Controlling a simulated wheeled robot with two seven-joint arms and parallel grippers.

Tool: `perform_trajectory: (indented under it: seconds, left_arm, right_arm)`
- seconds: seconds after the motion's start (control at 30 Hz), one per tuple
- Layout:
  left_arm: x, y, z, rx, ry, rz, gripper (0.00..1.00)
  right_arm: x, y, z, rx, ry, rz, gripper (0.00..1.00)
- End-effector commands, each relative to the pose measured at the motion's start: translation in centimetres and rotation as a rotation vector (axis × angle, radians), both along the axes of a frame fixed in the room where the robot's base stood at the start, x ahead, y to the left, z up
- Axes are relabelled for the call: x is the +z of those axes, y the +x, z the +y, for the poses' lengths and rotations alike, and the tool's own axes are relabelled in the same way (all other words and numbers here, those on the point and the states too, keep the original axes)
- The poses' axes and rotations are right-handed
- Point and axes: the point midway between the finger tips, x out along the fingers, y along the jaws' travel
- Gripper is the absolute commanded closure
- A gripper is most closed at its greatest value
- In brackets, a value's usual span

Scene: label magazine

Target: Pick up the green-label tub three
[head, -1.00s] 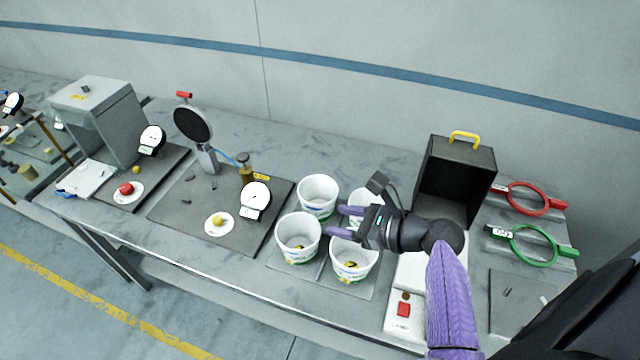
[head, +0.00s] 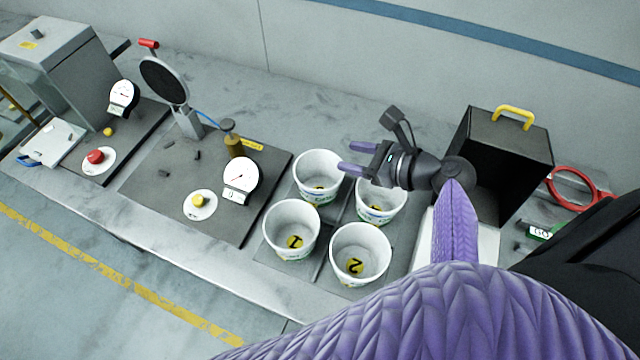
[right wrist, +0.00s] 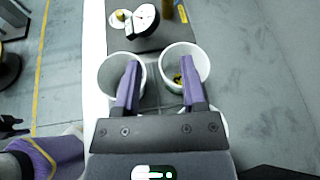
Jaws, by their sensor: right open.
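Several white tubs stand in a two-by-two group on the bench. The front left tub (head: 291,230) has a yellow disc marked 1 inside, and the front right tub (head: 360,255) one marked 2. The back left tub (head: 318,177) and back right tub (head: 381,203) also hold yellow discs, but I cannot read their numbers. Green shows low on some outer walls; the labels are mostly hidden. My right gripper (head: 350,158) is open and empty, over the right rim side of the back left tub. In the right wrist view its purple fingers (right wrist: 162,72) overlap two tubs. My left gripper is not in view.
A black box with a yellow handle (head: 510,118) stands right of my right gripper. A dial gauge (head: 240,178) and a brass-coloured cylinder (head: 234,146) stand left of the tubs. A red ring (head: 573,190) lies far right. The bench behind the tubs is clear.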

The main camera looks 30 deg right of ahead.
Motion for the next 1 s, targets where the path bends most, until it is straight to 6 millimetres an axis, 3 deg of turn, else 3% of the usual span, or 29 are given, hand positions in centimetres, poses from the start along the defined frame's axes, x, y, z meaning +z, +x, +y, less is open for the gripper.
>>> perform_trajectory:
  seconds: [0.03, 0.27, 0.53, 0.67, 1.0]
  left_arm:
    - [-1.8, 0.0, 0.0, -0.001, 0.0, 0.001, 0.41]
    - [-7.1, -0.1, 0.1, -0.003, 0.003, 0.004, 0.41]
    - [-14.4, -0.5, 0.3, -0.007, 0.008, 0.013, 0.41]
    - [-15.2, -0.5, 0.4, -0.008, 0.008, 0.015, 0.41]
    - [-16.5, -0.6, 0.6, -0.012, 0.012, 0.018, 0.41]
  right_arm:
    - [-1.9, 0.0, 0.0, 0.0, -0.001, 0.001, 0.47]
    - [-7.2, 0.0, 0.0, 0.0, 0.0, 0.004, 0.47]
    - [-14.8, 0.0, 0.0, -0.001, 0.0, 0.012, 0.47]
    - [-15.7, 0.3, 0.2, 0.0, 0.001, 0.012, 0.47]
    - [-17.9, 4.9, 3.2, 0.001, 0.004, 0.011, 0.47]
